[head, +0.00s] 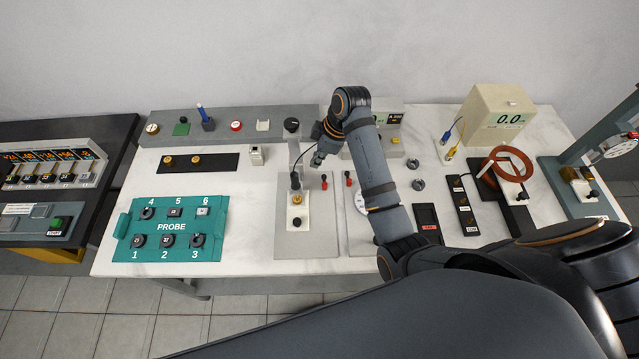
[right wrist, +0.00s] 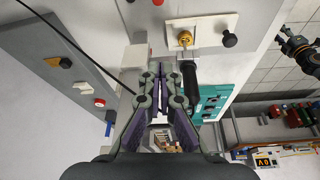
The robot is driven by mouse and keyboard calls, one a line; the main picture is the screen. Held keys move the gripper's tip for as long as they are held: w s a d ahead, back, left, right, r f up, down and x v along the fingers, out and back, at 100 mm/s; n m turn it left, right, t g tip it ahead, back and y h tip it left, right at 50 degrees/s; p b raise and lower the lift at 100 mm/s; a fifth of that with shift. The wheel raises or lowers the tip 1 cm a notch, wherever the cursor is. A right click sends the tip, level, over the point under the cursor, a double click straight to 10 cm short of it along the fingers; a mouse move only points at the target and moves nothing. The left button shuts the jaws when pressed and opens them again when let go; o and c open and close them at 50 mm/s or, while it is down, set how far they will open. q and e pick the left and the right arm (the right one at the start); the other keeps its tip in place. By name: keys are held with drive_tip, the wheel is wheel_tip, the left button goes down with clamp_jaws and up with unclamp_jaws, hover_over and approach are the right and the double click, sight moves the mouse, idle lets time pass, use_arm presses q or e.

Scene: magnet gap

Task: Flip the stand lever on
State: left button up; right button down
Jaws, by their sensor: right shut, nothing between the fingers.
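The stand lever (head: 296,181) has a black handle standing up from a white plate (head: 297,224) on a grey base. In the right wrist view, the black handle (right wrist: 190,82) rises from a brass-coloured pivot, just right of my fingers. My right gripper (head: 318,158) is shut and empty, above and to the right of the handle in the head view. Its purple-padded fingers also show in the right wrist view (right wrist: 158,78). I cannot tell whether they touch the handle. A dark arm end, seemingly my left gripper (right wrist: 300,50), shows at that view's right edge; its jaws are unclear.
A teal PROBE panel (head: 170,254) lies left of the lever. My right arm covers part of the bench beyond.

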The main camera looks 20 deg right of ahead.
sight(324, 181)
drive_tip(key=x, duration=1.1)
drive_tip(key=shift+w+d+f, duration=0.1)
drive_tip(key=shift+d+f, duration=0.1)
drive_tip(key=shift+f, duration=0.2)
drive_tip(key=d+p, duration=0.1)
drive_tip(key=s+d+p, duration=0.1)
drive_tip(key=d, duration=0.1)
drive_tip(key=shift+s+f, duration=0.1)
drive_tip(key=shift+f, duration=0.05)
drive_tip(key=shift+s+d, duration=0.25)
drive_tip(key=shift+d, duration=0.1)
use_arm(q)
drive_tip(key=shift+w+a+r, duration=0.1)
drive_tip(key=shift+w+r, duration=0.2)
drive_tip(key=shift+r, duration=0.4)
drive_tip(key=shift+w, duration=0.1)
use_arm(e)
drive_tip(key=shift+w+a+f, duration=0.1)
